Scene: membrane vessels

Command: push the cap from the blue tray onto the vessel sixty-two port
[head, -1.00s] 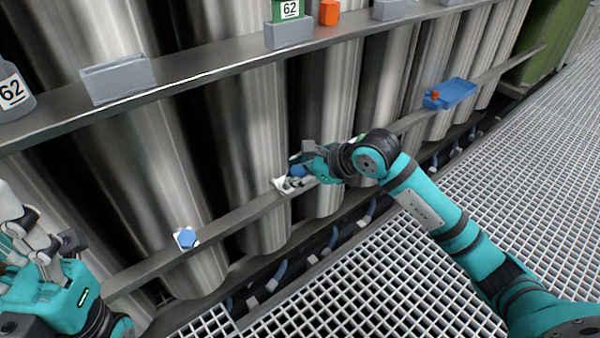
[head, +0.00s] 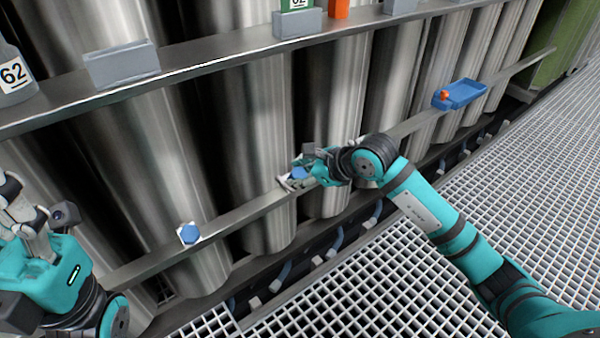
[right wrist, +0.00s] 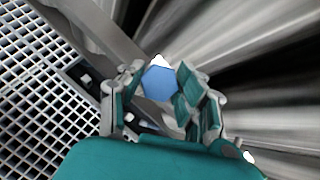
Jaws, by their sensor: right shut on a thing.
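A blue hexagonal cap (head: 299,173) is between the fingers of my right gripper (head: 302,176), at a white plate (head: 287,183) on the lower rail. The right wrist view also shows the blue cap (right wrist: 159,83) between the fingers, with a white corner behind it. I cannot tell whether the cap is seated on the port. The blue tray (head: 468,93) is on the rail farther right, with a small orange-red thing (head: 444,95) at its left end.
Another blue hexagonal cap (head: 189,232) sits on a white plate on the rail to the left. A grey bottle (head: 14,92) marked 62, grey holders (head: 122,66) and an orange block (head: 340,8) are on the upper shelf (head: 210,67). Steel cylinders stand behind. Grating floor (head: 350,290) is clear.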

